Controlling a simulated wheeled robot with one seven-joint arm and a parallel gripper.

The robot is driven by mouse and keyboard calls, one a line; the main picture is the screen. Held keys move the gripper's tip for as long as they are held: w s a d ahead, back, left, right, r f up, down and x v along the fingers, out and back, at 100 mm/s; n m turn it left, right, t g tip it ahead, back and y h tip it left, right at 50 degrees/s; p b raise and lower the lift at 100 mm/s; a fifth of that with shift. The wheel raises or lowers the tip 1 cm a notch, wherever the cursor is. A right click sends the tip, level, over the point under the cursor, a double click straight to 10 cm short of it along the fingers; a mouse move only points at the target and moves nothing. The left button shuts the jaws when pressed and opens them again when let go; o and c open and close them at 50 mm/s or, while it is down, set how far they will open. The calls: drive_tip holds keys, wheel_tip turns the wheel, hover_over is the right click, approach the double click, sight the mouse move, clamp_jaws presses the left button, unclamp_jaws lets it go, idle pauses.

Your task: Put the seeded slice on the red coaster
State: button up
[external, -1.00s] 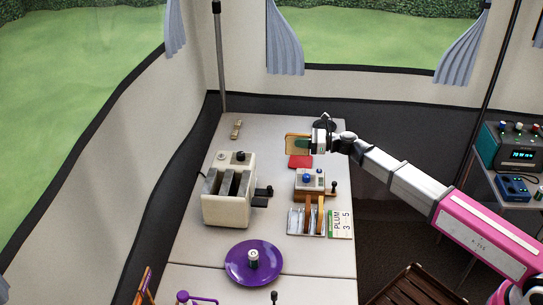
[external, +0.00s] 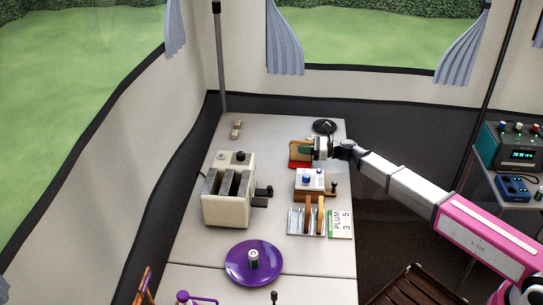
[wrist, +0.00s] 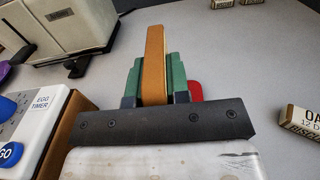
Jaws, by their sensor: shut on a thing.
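My gripper (wrist: 155,85) is shut on a tan slice of bread (wrist: 154,52), held upright on edge between its green fingers. In the external view the slice (external: 297,147) is at the far end of the table, with my gripper (external: 310,150) at its right side. The red coaster (external: 299,164) shows just below the slice, partly covered by it. In the wrist view a red corner of the coaster (wrist: 195,90) shows right of the fingers. I cannot tell whether the slice touches the coaster. Seeds are too small to make out.
An egg timer (external: 311,180) stands just in front of the coaster. A rack with slices (external: 307,222) and a cream toaster (external: 229,190) stand nearer. A black round thing (external: 324,127) lies behind my gripper. The table left of the coaster is clear.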

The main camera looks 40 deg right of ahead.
drive_tip(key=o, duration=0.7)
drive_tip(key=shift+f, duration=0.1)
drive_tip(key=shift+s+d, duration=0.25)
drive_tip(key=shift+s, duration=0.05)
drive_tip(key=v, duration=1)
drive_tip(key=shift+s+d, duration=0.2)
drive_tip(key=shift+s, duration=0.05)
drive_tip(key=shift+s+d, duration=0.2)
